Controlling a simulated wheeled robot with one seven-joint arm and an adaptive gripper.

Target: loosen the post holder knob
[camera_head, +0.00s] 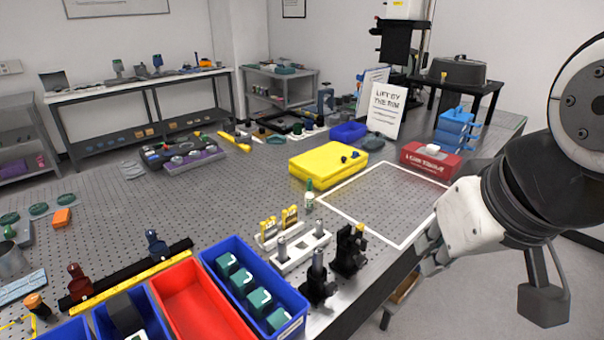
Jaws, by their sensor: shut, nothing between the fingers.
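Two black post holders stand near the table's front edge. The left post holder (317,290) carries a silver post. I cannot make out which small part is the knob. My gripper (430,252) is at the right, past the table's front edge. It is small and partly hidden by my white wrist. It is shut and empty, apart from both post holders.
A white rack (290,255) with posts stands behind the holders. A blue bin (293,302) with green blocks and a red bin (190,300) lie left. A white-outlined area (385,200) of the table is clear. A yellow case (320,168) and red toolbox (430,160) stand beyond.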

